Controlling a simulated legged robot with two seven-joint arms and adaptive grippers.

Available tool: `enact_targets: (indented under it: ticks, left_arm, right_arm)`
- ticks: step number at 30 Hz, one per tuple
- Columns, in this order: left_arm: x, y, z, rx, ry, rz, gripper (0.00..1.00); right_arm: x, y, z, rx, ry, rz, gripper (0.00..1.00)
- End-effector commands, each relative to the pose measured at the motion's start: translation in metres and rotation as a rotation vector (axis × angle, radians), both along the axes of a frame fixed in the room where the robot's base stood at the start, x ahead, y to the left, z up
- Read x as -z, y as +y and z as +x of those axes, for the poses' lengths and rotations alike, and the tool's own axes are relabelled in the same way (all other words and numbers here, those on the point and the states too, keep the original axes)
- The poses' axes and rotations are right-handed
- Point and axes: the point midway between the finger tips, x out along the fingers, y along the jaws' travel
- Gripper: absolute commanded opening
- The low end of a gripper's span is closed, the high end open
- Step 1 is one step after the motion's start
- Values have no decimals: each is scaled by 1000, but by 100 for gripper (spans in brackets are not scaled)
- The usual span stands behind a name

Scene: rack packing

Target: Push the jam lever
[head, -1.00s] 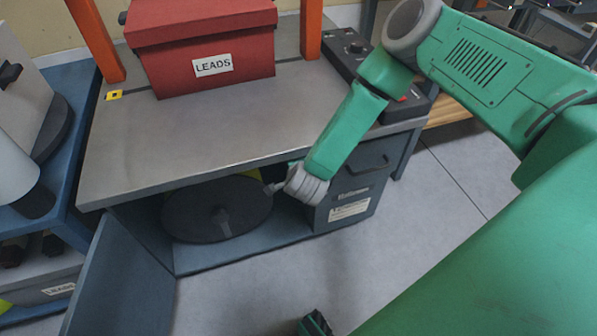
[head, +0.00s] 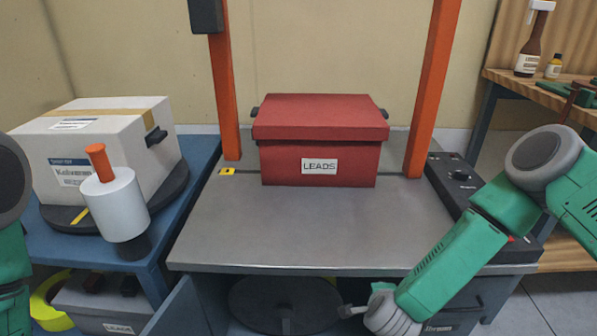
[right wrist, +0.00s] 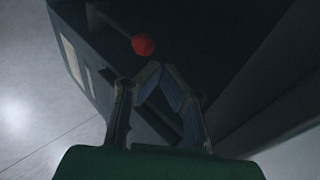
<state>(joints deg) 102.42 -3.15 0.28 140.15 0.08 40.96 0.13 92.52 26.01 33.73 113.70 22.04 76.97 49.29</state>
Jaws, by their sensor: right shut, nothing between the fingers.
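In the right wrist view a red ball knob (right wrist: 143,45), which looks like the jam lever's end, shows in the dark under the bench. My right gripper (right wrist: 153,70) is shut and empty, its fingertips just below the knob in that picture. I cannot tell whether they touch it. In the head view my right gripper (head: 350,311) is low at the bench's front, reaching below the worktop beside a dark round disc (head: 284,303). The knob is hidden in the head view. Part of my left arm shows at the left edge, but its gripper does not.
A red LEADS box (head: 320,150) stands on the grey bench top (head: 300,235) between two orange posts (head: 432,90). A black control box (head: 458,185) lies at the right. A white carton (head: 100,125) and a white cylinder (head: 115,205) are on the left blue table.

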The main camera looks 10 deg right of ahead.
Motion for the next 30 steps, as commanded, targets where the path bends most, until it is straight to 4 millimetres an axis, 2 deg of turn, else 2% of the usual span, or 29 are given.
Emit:
enact_targets:
  ticks: [2,5,8,9,12,16,18,21,30]
  left_arm:
    - [-6,0,1,0,2,0,0]
    - [-25,0,2,0,2,0,0]
    - [-52,0,2,0,2,0,0]
    - [-63,0,2,0,2,0,0]
    - [-84,0,2,0,2,0,0]
    - [-101,0,2,0,2,0,0]
    - [-105,0,2,0,3,0,0]
    - [-107,0,2,0,3,0,0]
    - [-106,0,2,0,3,0,0]
  right_arm:
    - [-3,10,-9,-72,32,-20,0]
    - [-8,37,-38,-314,138,-92,0]
    - [-18,63,-98,-708,312,-224,0]
    - [-23,66,-126,-874,387,-282,0]
    - [-39,57,-190,-1234,558,-406,0]
    - [-61,31,-247,-1556,722,-507,0]
    - [-70,20,-265,-1660,779,-536,0]
    - [-76,11,-279,-1741,823,-555,0]
    - [-76,9,-282,-1759,833,-558,0]
